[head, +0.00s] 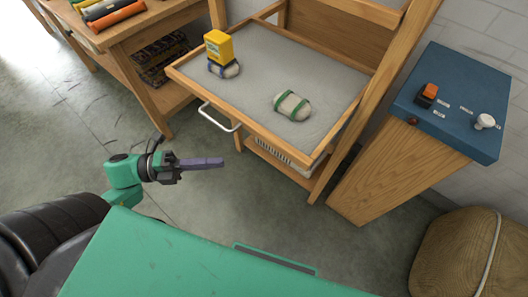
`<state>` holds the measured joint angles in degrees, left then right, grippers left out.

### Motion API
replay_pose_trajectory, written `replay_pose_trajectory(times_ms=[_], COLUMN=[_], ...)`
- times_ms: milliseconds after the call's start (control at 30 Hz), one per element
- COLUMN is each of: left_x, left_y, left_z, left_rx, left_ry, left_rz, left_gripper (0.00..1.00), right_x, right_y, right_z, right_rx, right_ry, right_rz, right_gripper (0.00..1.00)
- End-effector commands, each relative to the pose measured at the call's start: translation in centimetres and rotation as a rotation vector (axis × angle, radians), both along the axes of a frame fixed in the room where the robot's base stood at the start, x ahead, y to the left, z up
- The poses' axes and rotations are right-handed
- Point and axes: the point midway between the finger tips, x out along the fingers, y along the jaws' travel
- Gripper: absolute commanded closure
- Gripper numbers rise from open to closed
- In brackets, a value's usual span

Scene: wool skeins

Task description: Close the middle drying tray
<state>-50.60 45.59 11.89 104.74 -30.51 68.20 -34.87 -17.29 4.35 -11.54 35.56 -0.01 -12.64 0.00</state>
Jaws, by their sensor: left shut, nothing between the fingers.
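The drying tray (283,52) is pulled out of the wooden rack, with a wooden rim and a grey bed. It lies between a higher tray (368,10) and a lower level (280,160), so it looks like the middle one. A white bar handle (214,123) hangs at its front. A pale skein with green bands (292,106) lies on it. Another pale skein with a blue band (225,70) lies near its left side, with a yellow box above it. My left gripper (222,162) is shut and empty, in front of and below the handle, apart from it. My right gripper is out of view.
A yellow box (218,46) appears to rest on the blue-banded skein. A blue-topped wooden stand (452,95) with an orange switch and white knob is right of the rack. A wooden bench (150,25) is at left, a wicker-like pouf (455,255) at lower right. Floor before the tray is clear.

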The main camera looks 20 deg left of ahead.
Motion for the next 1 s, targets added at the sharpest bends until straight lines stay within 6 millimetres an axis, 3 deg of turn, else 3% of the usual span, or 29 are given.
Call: replay_pose_trajectory(times_ms=[133,367,600,1000], left_x=[1.3,3.4,6.6,7.0], left_y=[-2.9,-7.5,-8.6,-8.8], left_z=[0.3,0.3,0.1,0.1], left_rx=[-0.003,-0.005,-0.003,-0.004], left_ry=[-0.002,-0.002,0.002,0.004], left_rz=[0.0,0.002,0.005,0.005], left_gripper=[1.0,1.0,1.0,1.0], right_x=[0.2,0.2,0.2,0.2], right_y=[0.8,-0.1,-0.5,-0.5], right_z=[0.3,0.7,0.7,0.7], right_rx=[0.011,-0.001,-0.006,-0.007], right_ry=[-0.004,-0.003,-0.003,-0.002], right_rz=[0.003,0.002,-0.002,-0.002], right_gripper=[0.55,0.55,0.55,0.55])
